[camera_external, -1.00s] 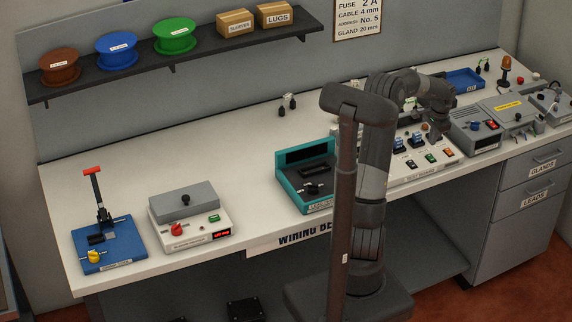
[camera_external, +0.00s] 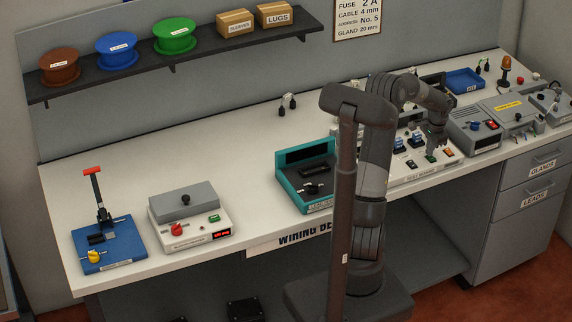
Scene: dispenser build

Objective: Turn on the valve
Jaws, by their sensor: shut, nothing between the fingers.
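No valve that I can make out shows in the view. My gripper (camera_external: 436,151) is shut and empty. It points down at the front of the white test board (camera_external: 408,176), over the green switch (camera_external: 431,158). I cannot tell whether the fingertips touch this switch. An orange switch (camera_external: 448,152) is just right of the gripper. Blue-topped parts (camera_external: 399,145) stand farther back on the board. My arm hides part of the board's left side.
A teal tester (camera_external: 306,186) stands left of my arm. A grey box with a red knob (camera_external: 190,218) and a blue crimp tool (camera_external: 107,245) are farther left. Grey boxes (camera_external: 472,134) crowd the right. The bench (camera_external: 245,150) is clear at centre left.

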